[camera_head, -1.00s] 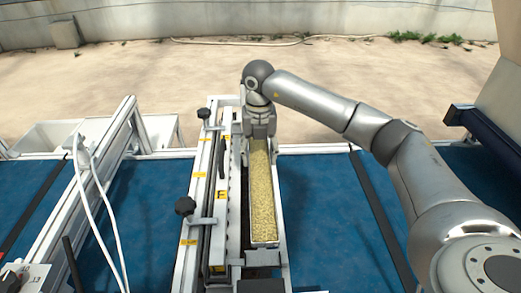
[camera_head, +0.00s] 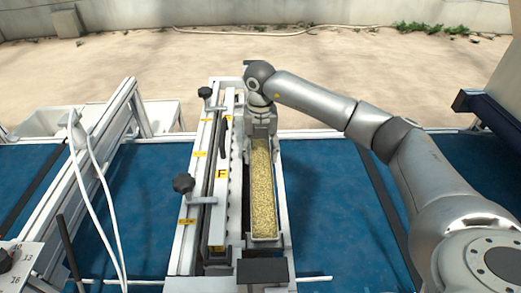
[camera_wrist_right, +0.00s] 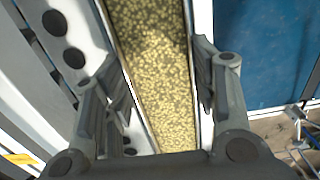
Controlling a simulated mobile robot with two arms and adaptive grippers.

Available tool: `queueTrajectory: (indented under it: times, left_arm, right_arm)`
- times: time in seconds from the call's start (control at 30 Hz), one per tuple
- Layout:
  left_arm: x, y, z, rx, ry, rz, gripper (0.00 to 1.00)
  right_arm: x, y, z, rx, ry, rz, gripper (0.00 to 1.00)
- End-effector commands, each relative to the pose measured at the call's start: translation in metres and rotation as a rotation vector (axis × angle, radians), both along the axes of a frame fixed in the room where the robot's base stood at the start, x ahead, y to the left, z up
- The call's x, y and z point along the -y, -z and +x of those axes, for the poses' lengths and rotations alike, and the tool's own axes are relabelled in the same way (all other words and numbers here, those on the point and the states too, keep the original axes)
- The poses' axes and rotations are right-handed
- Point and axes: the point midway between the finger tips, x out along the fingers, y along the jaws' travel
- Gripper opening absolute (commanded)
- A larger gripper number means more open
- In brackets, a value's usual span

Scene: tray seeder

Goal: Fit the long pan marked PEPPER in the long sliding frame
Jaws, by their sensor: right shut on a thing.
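A long narrow pan (camera_head: 263,238) full of pale yellow seeds lies lengthwise between the rails of the long sliding frame (camera_head: 284,225). No PEPPER marking is readable on it. My right gripper (camera_head: 261,135) is at the pan's far end. In the right wrist view, its fingers (camera_wrist_right: 158,78) straddle the pan (camera_wrist_right: 192,95) and are shut on its sides. The pan's near end is close to a dark block (camera_head: 262,271) at the frame's near end. I cannot tell whether the pan is fully down in the frame. My left gripper is out of view.
Left of the pan stands a rail with black knobs (camera_head: 183,183) and yellow labels (camera_head: 222,174). A blue belt (camera_head: 335,200) is clear to the right. White cables (camera_head: 93,190) hang over a metal frame at the left.

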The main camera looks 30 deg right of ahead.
Motion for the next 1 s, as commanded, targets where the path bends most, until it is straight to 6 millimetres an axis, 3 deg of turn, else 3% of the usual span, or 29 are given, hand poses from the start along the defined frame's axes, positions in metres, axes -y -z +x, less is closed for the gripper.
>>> queueTrajectory:
  times: [1.0]
  left_arm:
    - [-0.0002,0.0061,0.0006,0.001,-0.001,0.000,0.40]
  right_arm:
    - [-0.0002,0.0082,0.0003,0.001,0.000,0.000,0.29]
